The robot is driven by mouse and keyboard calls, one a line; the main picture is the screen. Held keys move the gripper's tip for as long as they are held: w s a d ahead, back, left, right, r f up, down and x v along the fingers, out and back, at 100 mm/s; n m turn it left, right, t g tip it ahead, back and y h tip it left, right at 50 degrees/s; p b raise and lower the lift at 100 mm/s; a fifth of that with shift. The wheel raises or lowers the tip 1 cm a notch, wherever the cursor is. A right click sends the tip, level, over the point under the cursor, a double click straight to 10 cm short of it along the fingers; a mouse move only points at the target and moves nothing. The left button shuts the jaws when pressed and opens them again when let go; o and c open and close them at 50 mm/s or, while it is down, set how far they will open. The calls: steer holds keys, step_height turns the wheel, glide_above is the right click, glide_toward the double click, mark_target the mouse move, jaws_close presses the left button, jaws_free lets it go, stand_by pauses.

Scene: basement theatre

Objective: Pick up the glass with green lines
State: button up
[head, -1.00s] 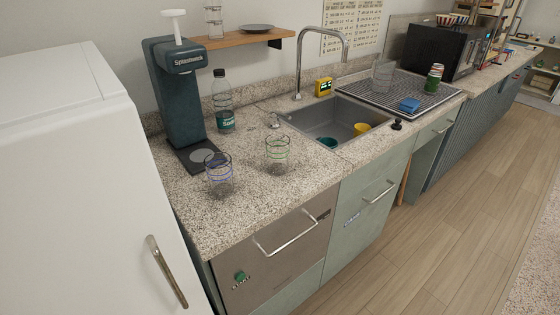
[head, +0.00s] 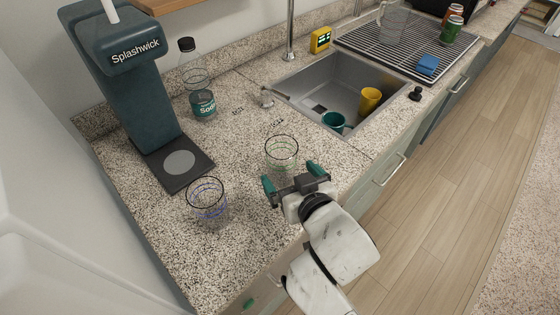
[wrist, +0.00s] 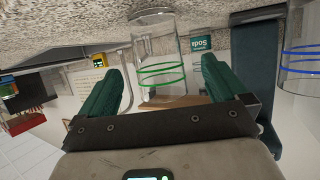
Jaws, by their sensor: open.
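The clear glass with green lines (head: 281,150) stands upright on the speckled counter, left of the sink. My gripper (head: 292,178) is open just in front of it, with green-tipped fingers spread apart. In the wrist view the glass with green lines (wrist: 160,70) appears upside down, ahead of and between the two fingers (wrist: 162,80). I cannot tell whether the fingertips reach beside it. Nothing is held. A similar glass with blue lines (head: 207,198) stands to the left on the counter, and it also shows at the right of the wrist view (wrist: 300,65).
The Splashwick machine (head: 122,75) stands at the back left, with a soda bottle (head: 203,105) beside it. The sink (head: 345,88) holds a teal cup (head: 333,121) and a yellow cup (head: 370,99). A white appliance (head: 60,220) borders the counter's left. Counter around the green-lined glass is clear.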

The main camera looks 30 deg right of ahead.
mark_target(287, 171)
steer(key=shift+p+x, duration=0.45)
steer(key=shift+x, duration=2.2)
steer(key=shift+s+d+f, duration=0.1)
steer(key=shift+d+f, duration=0.05)
steer(key=shift+c, duration=0.3)
steer(key=c, duration=1.2)
steer(key=shift+o, duration=0.2)
